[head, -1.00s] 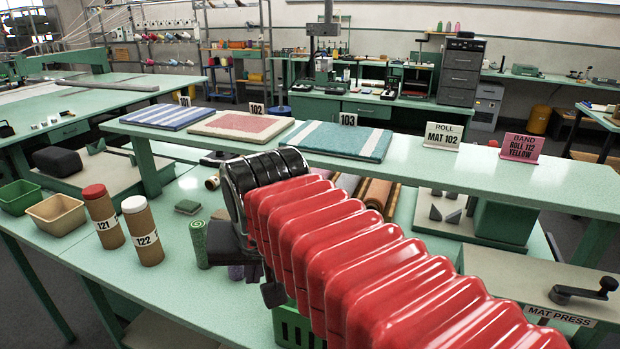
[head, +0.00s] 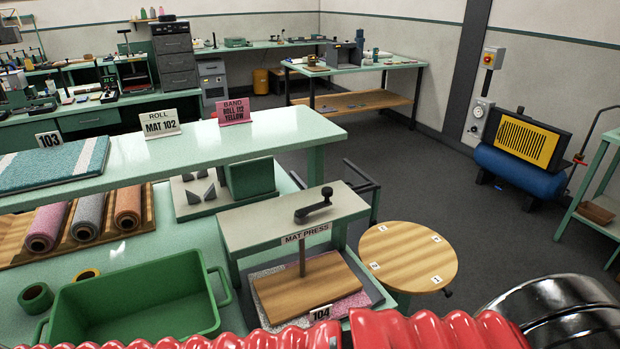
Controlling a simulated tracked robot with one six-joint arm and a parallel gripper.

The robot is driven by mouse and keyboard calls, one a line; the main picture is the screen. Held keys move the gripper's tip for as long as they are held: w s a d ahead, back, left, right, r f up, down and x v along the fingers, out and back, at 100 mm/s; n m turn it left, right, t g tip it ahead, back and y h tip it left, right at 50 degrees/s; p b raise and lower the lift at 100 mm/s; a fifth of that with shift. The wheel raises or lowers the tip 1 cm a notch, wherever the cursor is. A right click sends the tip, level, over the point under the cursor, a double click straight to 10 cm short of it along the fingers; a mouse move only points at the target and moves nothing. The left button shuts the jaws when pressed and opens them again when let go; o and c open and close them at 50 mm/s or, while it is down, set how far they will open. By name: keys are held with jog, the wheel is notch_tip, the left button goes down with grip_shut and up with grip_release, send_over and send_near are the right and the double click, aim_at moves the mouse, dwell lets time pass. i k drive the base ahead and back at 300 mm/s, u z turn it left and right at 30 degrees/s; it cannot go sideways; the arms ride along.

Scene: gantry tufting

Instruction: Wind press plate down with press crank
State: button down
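The mat press (head: 300,240) stands right of centre, with a pale top and a "MAT PRESS" label. The black press crank (head: 314,206) lies on its top, its knob standing up at the right end. A screw post runs down from the top to the wooden press plate (head: 303,290). The plate sits over a speckled mat (head: 352,302) tagged 104; I cannot tell whether it touches the mat. My red ribbed arm crosses the bottom edge, with a black part at the lower right. My gripper's fingers are not in view.
A green crate (head: 135,295) stands left of the press. A round wooden table with numbered tags (head: 408,256) is at its right. A raised shelf (head: 225,140) with signs runs behind. Open floor lies to the right, before a blue compressor (head: 520,170).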

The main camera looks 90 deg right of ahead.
aim_at(301, 216)
jog(key=z, duration=1.35)
jog(key=k, duration=0.5)
jog(key=u, duration=0.4)
